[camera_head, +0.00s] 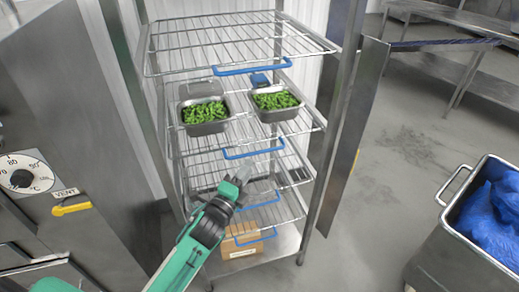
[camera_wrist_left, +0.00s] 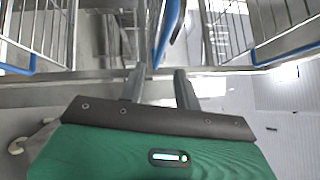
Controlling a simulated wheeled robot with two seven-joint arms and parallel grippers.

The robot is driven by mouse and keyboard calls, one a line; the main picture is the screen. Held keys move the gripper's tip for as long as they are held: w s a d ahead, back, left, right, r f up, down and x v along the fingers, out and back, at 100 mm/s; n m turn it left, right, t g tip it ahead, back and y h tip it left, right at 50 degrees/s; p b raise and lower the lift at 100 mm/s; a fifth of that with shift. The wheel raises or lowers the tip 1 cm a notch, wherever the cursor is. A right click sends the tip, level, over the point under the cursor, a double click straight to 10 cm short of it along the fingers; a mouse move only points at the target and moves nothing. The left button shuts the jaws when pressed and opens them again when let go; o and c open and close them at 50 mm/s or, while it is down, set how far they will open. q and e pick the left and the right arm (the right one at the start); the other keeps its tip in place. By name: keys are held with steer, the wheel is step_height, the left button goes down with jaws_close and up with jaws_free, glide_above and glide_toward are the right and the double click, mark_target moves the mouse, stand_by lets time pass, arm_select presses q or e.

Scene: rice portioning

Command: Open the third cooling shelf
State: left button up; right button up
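The cooling rack holds several wire shelves with blue handles. Counting from the top, the third shelf's blue handle (camera_head: 262,202) is low in the rack, just right of my left gripper (camera_head: 243,174). My left gripper reaches up in front of the rack, near the third shelf and below the second shelf's handle (camera_head: 253,152). In the left wrist view its two fingers (camera_wrist_left: 160,88) stand apart with nothing visible between them. A blue handle (camera_wrist_left: 169,30) shows beyond the fingers; I cannot tell which shelf it belongs to. My right gripper is not in view.
Two metal pans of green vegetables (camera_head: 205,113) (camera_head: 276,102) sit on the second shelf. A cardboard box (camera_head: 243,246) stands at the bottom. An oven (camera_head: 60,130) is at left, a bin with blue bags (camera_head: 495,215) at right. Floor (camera_head: 400,165) between rack and bin is clear.

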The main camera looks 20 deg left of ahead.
mark_target(260, 151)
arm_select(q)
steer(key=p+x, duration=0.1)
steer(key=x, duration=0.7)
steer(key=shift+w+p, duration=0.15)
steer(key=shift+p, duration=0.2)
steer(key=shift+c, duration=0.4)
jaws_close()
